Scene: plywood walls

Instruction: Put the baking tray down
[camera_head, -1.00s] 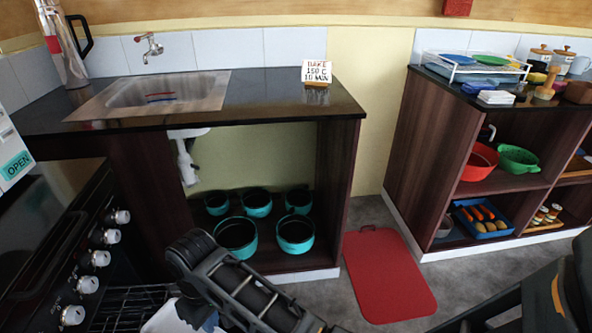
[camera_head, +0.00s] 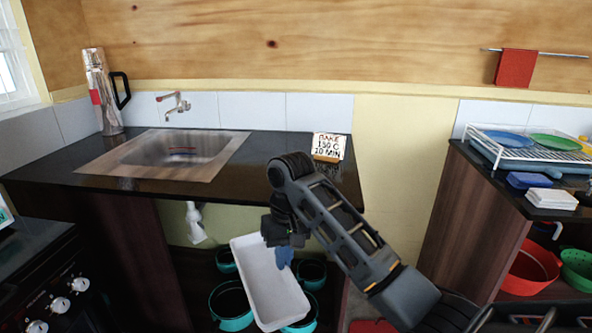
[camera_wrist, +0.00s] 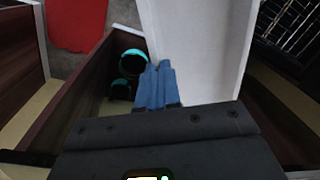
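The white baking tray (camera_head: 270,292) hangs tilted in front of the open cabinet below the sink counter. My gripper (camera_head: 285,256) has blue fingertips, shut on the tray's long side rim. In the wrist view the fingers (camera_wrist: 157,85) pinch the edge of the tray (camera_wrist: 200,45), whose inside looks empty. The tray hides part of the pots behind it and is below the level of the countertop.
The dark countertop (camera_head: 275,165) has free room between the sink (camera_head: 170,155) and a "BAKE 150 C 10 MIN" card (camera_head: 328,147). Teal pots (camera_head: 230,305) stand in the cabinet. The stove (camera_head: 45,285) is at left; a shelf unit with a dish rack (camera_head: 520,150) is at right.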

